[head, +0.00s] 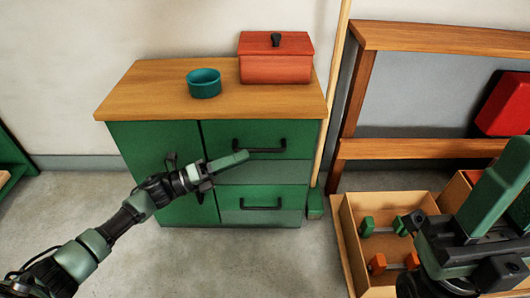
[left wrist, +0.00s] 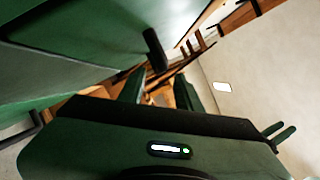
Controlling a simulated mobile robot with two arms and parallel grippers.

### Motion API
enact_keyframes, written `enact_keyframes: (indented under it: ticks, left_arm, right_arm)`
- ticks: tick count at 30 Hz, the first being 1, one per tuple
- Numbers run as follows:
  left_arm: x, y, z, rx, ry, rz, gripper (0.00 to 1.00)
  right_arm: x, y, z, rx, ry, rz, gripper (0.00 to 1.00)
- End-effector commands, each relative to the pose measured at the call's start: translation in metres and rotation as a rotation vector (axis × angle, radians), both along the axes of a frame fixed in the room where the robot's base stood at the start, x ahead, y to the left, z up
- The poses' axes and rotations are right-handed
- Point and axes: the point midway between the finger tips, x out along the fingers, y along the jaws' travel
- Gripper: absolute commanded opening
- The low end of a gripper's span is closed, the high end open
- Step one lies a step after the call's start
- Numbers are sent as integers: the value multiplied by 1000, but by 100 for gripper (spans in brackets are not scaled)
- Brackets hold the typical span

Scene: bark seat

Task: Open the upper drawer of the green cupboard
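The green cupboard (head: 160,145) has a wooden top and stands against the wall. The lower drawer (head: 285,192) also looks shut. My left gripper (head: 240,158) is in front of the upper drawer, at the left end of the handle. Whether it touches is unclear. In the left wrist view its two fingers (left wrist: 168,92) are apart with nothing held between them. A black handle (left wrist: 155,48) shows just beyond them. My right gripper (head: 505,195) is at the lower right, away from the cupboard.
A teal bowl (head: 204,83) and a red lidded box (head: 275,63) stand on the cupboard top. A broom (head: 329,120) leans beside the cupboard on the right. A wooden crate (head: 347,225) with dumbbell-like pieces stands at right. The floor before the cupboard is clear.

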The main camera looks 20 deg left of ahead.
Motion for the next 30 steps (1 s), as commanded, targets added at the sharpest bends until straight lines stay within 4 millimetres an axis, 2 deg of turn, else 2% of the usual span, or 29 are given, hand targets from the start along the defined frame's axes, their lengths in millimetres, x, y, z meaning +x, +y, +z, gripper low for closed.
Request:
enact_keyframes:
  ticks: [6, 10, 22, 24, 26, 30]
  left_arm:
    - [21, -30, 7, -2, -2, -1, 34]
    - [30, -42, 10, -2, -1, 1, 34]
    - [35, -49, 13, -3, 3, 2, 34]
    - [35, -49, 13, -3, 3, 2, 15]
    - [35, -49, 13, -2, 3, 3, 0]
    - [35, -49, 13, -2, 3, 3, 0]
  right_arm:
    - [0, 1, 2, -3, -27, -2, 36]
    - [0, 1, 4, -4, -41, -2, 36]
    - [1, 2, 6, -6, -43, -3, 36]
    - [1, 2, 6, -6, -43, -3, 36]
    - [1, 2, 6, -6, -43, -3, 36]
    - [0, 2, 6, -6, -43, -3, 36]
